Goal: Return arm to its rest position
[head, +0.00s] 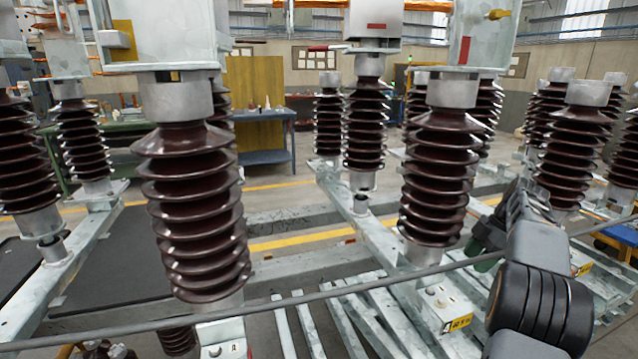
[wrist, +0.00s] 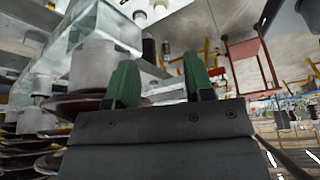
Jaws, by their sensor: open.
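My gripper (wrist: 160,82) shows in the wrist view with two green fingers set apart and nothing between them. In the head view my dark arm reaches up from the lower right, and a bit of green finger (head: 488,262) shows beside the wrist. The gripper is near the right-centre brown ribbed insulator (head: 436,180), to its lower right in the picture. I cannot tell the exact gap between them. In the wrist view, a grey metal cap (wrist: 95,68) and brown insulator discs (wrist: 75,105) lie left of the fingers.
A large brown insulator (head: 195,210) stands left of centre, and another (head: 570,145) stands behind my arm at the right. A thin grey bar (head: 300,300) crosses the front. Galvanised beams (head: 365,225) lie low. A blue workbench (head: 265,155) stands at the back.

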